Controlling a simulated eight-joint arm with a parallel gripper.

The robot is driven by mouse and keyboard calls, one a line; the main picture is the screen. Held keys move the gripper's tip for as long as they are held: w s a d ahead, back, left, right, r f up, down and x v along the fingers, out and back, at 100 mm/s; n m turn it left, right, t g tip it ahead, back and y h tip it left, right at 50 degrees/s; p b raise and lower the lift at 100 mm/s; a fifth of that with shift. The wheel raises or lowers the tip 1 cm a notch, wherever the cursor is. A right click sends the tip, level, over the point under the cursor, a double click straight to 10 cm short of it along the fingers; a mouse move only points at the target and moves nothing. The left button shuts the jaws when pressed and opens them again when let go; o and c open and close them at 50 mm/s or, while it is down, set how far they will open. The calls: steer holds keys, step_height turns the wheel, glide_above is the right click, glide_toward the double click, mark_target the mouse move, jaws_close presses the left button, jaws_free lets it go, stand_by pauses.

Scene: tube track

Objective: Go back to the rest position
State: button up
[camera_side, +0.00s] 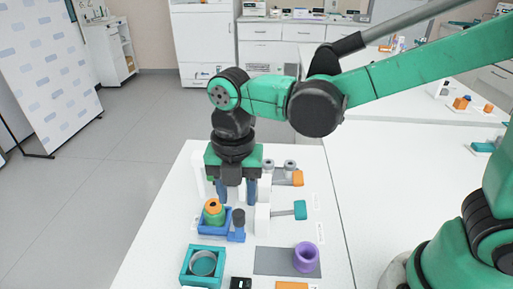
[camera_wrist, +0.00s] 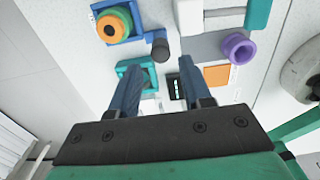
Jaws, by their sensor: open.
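My gripper (camera_side: 236,192) hangs below the green wrist in the side view, its two dark blue fingers pointing down over the white table (camera_side: 165,225). It is behind the blue tray in that view. In the wrist view the fingers of my gripper (camera_wrist: 158,72) stand apart with nothing between them. A green piece with an orange ring (camera_side: 213,212) sits in the blue tray (camera_side: 208,232); it also shows at the upper left of the wrist view (camera_wrist: 112,27).
A small blue stand with a dark top (camera_side: 238,222) is beside the blue tray. A teal tray (camera_side: 203,266) is nearer the camera. A purple ring (camera_side: 306,257) rests on a grey plate (camera_side: 270,262). White fixtures with orange (camera_side: 290,179) and teal (camera_side: 298,210) handles stand right of my gripper.

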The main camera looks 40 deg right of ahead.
steer(key=shift+r, duration=0.5)
steer(key=shift+d+r, duration=0.1)
steer(key=shift+d, duration=0.1)
steer(key=s+d+r+m+t, duration=0.2)
steer(key=d+m+t, duration=0.4)
steer(key=d+m, duration=0.7)
steer(key=m, duration=1.2)
steer(key=shift+s+r+m+t, duration=0.2)
steer(key=shift+s+m+t, duration=0.15)
steer(key=shift+m+t, duration=0.05)
